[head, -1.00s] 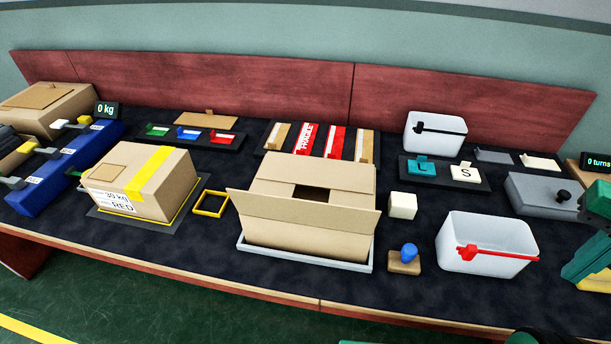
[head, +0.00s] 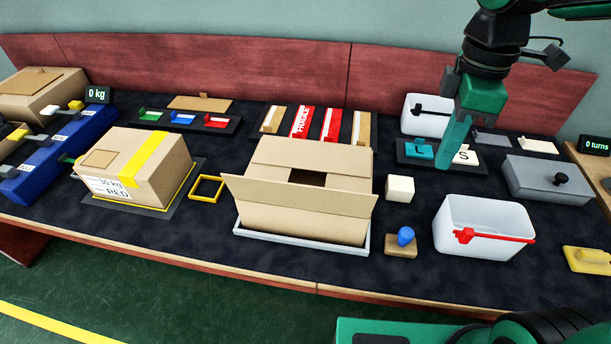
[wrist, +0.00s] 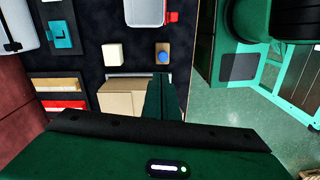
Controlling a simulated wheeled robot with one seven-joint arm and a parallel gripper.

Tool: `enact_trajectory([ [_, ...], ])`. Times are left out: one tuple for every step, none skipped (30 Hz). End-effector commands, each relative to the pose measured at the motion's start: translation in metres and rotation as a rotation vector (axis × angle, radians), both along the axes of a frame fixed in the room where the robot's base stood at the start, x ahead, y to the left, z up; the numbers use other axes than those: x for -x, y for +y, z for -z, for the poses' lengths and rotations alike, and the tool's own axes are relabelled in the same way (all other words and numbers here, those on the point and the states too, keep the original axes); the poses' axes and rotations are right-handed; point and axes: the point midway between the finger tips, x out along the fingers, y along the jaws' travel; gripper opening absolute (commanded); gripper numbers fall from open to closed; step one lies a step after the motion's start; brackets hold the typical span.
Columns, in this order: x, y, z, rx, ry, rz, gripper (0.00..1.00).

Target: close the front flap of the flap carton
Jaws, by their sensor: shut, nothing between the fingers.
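The flap carton (head: 300,222) stands open-topped in the middle of the table. Its front flap (head: 300,197) is open and leans outward toward me along the near top edge. The back flap (head: 310,155) is at the far side, and a dark gap shows between the side flaps. My gripper (head: 447,165) is shut and empty, pointing down, well to the right of the carton and above the table. In the wrist view my fingers (wrist: 165,95) cover part of the carton (wrist: 122,98).
A white cube (head: 399,188), a blue-knobbed block (head: 402,243) and a white bin with a red handle (head: 485,228) stand right of the carton. A yellow-taped box (head: 135,170) and a yellow frame (head: 206,188) are to its left. Label strips (head: 317,124) lie behind it.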

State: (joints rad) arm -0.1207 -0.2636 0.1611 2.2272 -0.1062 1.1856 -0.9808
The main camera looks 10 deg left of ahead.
Motion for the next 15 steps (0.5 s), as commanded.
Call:
enact_trajectory([
  [-0.001, 0.038, -0.005, -0.008, 0.009, -0.226, 0.0],
  [0.0, 0.058, -0.009, -0.014, 0.014, -0.36, 0.0],
  [0.004, 0.084, -0.013, -0.024, 0.02, -0.534, 0.0],
  [0.008, 0.103, -0.015, -0.032, 0.026, -0.662, 0.0],
  [0.013, 0.121, -0.018, -0.04, 0.03, -0.784, 0.0],
  [0.02, 0.144, -0.022, -0.05, 0.036, -0.938, 0.0],
  [0.026, 0.16, -0.025, -0.06, 0.04, -1.047, 0.0],
  [0.033, 0.174, -0.027, -0.067, 0.044, -1.147, 0.0],
  [0.042, 0.191, -0.03, -0.078, 0.048, -1.27, 0.0],
  [0.047, 0.201, -0.032, -0.086, 0.051, -1.349, 0.0],
  [0.053, 0.211, -0.034, -0.093, 0.052, -1.423, 0.0],
  [0.06, 0.222, -0.035, -0.102, 0.054, -1.506, 0.0],
  [0.064, 0.228, -0.037, -0.107, 0.055, -1.557, 0.0],
  [0.069, 0.233, -0.038, -0.112, 0.056, -1.601, 0.0],
  [0.073, 0.239, -0.039, -0.117, 0.057, -1.646, 0.0],
])
